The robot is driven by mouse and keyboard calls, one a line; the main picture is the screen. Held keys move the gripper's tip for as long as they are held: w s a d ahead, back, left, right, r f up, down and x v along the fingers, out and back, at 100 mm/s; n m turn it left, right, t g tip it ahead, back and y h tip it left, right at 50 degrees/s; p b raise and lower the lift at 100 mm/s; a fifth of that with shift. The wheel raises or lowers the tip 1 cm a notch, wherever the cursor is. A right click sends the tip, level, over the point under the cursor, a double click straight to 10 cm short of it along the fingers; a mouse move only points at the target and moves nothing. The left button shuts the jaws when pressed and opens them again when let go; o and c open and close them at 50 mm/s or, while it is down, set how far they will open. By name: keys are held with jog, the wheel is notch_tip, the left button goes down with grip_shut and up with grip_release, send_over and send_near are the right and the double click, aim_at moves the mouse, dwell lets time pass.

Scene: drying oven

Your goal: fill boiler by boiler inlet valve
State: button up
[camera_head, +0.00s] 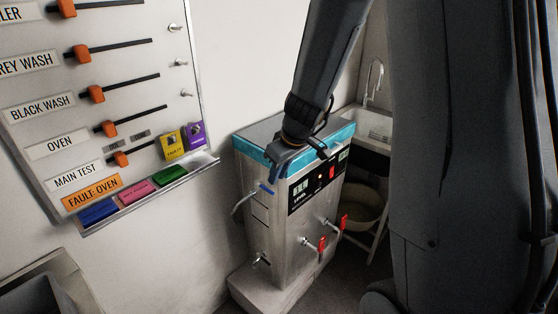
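The boiler (275,225) is an upright metal box with a teal band (341,143) near its top. A dark panel (318,183) with small displays and a red switch is on its front. A small blue-handled valve (266,188) is on its left side, with a hose running left and down from it. Two red-handled taps (321,244) are on the front.
A wall board (60,140) with orange sliders and a ledge of coloured blocks is on the left. A sink (368,122) with a tap is behind the boiler, with a bucket (362,203) below. A grey basin (45,290) is at lower left. My own body fills the right.

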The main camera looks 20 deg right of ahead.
aim_at(272, 192)
jog(key=shift+w+b+x, duration=0.15)
jog(key=shift+b+x, duration=0.25)
jog(key=shift+x, duration=1.55)
jog(key=shift+w+b+x, duration=0.15)
jog(key=shift+b+x, duration=0.2)
jog(key=shift+x, duration=1.55)
jog(key=shift+r, duration=0.1)
jog(key=shift+c, duration=0.4)
grip_shut()
jog(key=shift+s+a+m+h+p, duration=0.15)
jog(key=shift+a+m+h+p, duration=0.35)
jog(key=shift+m, duration=0.3)
jog(key=shift+s+a+m+h+p, duration=0.25)
jog(key=shift+a+m, duration=0.35)
jog(key=shift+m, duration=0.2)
jog(key=shift+a+m+p, duration=0.2)
jog(key=shift+m+p, duration=0.1)
jog(key=shift+p, duration=0.25)
jog(key=shift+w+a+m+h+p, duration=0.1)
jog(key=shift+a+m+h+p, duration=0.45)
jog(key=shift+p, duration=0.9)
jog(key=shift+a+m+h+p, duration=0.1)
jog(key=shift+a+m+p, duration=0.25)
jog(key=shift+m+p, duration=0.8)
